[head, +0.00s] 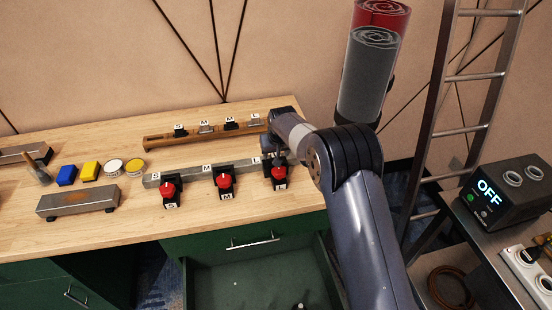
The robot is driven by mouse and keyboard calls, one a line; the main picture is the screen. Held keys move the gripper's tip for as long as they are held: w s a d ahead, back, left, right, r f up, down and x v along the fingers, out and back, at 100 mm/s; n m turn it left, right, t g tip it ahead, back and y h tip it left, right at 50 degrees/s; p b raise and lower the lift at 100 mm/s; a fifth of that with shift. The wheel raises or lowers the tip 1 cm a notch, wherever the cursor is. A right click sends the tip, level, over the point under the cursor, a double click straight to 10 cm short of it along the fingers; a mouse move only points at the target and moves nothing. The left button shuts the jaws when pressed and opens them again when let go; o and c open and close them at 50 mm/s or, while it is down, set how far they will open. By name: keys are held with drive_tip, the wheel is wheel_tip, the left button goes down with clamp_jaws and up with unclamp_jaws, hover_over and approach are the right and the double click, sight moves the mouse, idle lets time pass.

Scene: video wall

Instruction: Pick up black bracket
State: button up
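Two pieces look black: one at the left end (180,132) and one right of the middle (230,125). I cannot tell which is the black bracket. Between them is a silver piece (206,128), and a yellowish one (254,121) is at the right. My gripper end (283,118) is at the rack's right end. My wrist and forearm hide its fingers, so its opening and contents cannot be seen.
In front is a metal rail (190,175) with red-knobbed black fixtures (224,181). An open green drawer (240,285) is below; a ladder (474,77) stands right.

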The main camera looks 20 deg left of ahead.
drive_tip(key=shift+w+f, duration=0.15)
drive_tip(key=shift+f, duration=0.45)
drive_tip(key=shift+a, duration=0.1)
clamp_jaws()
